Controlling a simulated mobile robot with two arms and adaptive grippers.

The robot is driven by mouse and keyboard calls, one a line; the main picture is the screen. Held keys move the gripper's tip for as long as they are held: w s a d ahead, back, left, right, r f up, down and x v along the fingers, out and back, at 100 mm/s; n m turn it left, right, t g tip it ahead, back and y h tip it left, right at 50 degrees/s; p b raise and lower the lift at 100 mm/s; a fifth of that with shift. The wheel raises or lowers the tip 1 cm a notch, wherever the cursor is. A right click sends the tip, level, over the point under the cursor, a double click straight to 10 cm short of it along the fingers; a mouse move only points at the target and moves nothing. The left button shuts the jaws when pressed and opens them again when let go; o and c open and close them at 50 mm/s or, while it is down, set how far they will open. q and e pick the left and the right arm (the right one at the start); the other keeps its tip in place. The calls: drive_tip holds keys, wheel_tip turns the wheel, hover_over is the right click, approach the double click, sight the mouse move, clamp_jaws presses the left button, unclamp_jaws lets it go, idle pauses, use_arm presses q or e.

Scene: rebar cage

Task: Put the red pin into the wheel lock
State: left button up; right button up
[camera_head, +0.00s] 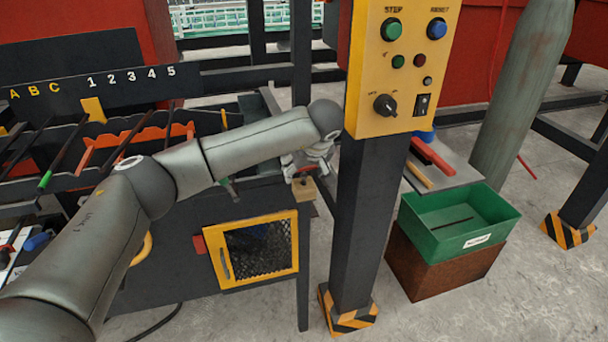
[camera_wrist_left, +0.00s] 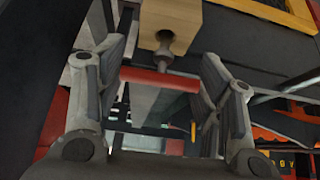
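The red pin (camera_wrist_left: 160,79) has a red crossbar and a grey metal shank pointing at a hole in a pale wooden block (camera_wrist_left: 168,20) in the left wrist view. I cannot tell how deep the shank sits in the hole. My left gripper (camera_wrist_left: 163,82) has its fingers at the two ends of the crossbar and appears shut on it. In the head view my left gripper (camera_head: 308,165) is just above the wooden block (camera_head: 303,188), beside the dark post. I cannot make out the wheel lock. My right gripper is out of view.
A dark post carries a yellow control panel (camera_head: 405,65) close right of my left gripper. A yellow-framed mesh door (camera_head: 258,248) is below. A tool rack (camera_head: 120,140) stands left. A green bin (camera_head: 460,222) sits on a rusty box at right. The front floor is clear.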

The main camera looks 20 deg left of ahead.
use_arm(q)
drive_tip(key=c, duration=0.5)
drive_tip(key=shift+r, duration=0.15)
